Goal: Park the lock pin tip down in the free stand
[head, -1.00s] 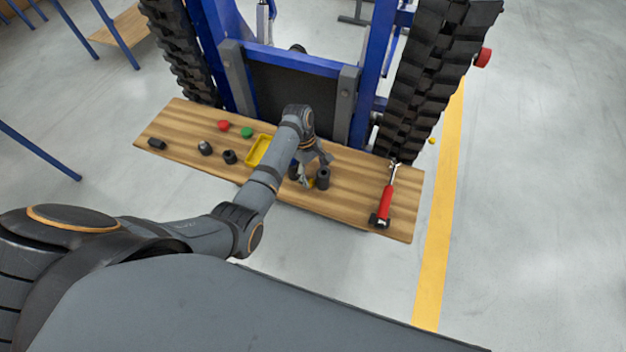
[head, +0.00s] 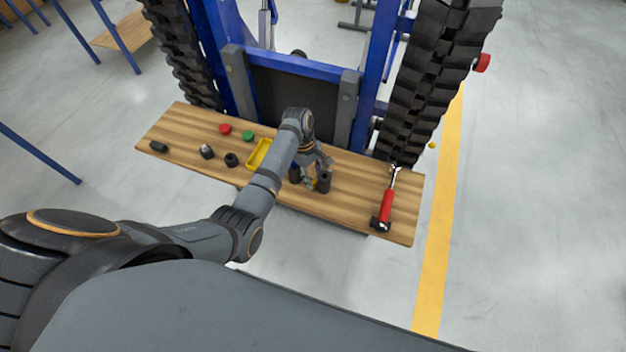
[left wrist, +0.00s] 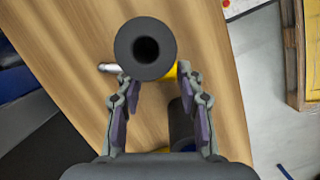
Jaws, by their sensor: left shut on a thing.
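An upright dark cylinder (head: 324,182), the stand, is on the wooden board. The left wrist view looks down on its round top (left wrist: 124,48) with an open, empty hole. My left gripper (head: 316,175) is low over the board, close beside the stand, its fingers towards it. In the left wrist view the fingertips (left wrist: 156,74) are spread at the stand's near edge. A silver piece and a yellow piece (left wrist: 171,72) show on either side below the stand's rim. They look like parts of the lock pin in my grip, mostly hidden. My right gripper is not in view.
Left on the board (head: 350,209) are a yellow tray (head: 258,153), red and green caps and dark small parts. A red-handled tool (head: 386,205) lies at the right end. A blue-and-black tracked carrier stands behind. A dark, partly blue item (head: 294,173) is left of the gripper.

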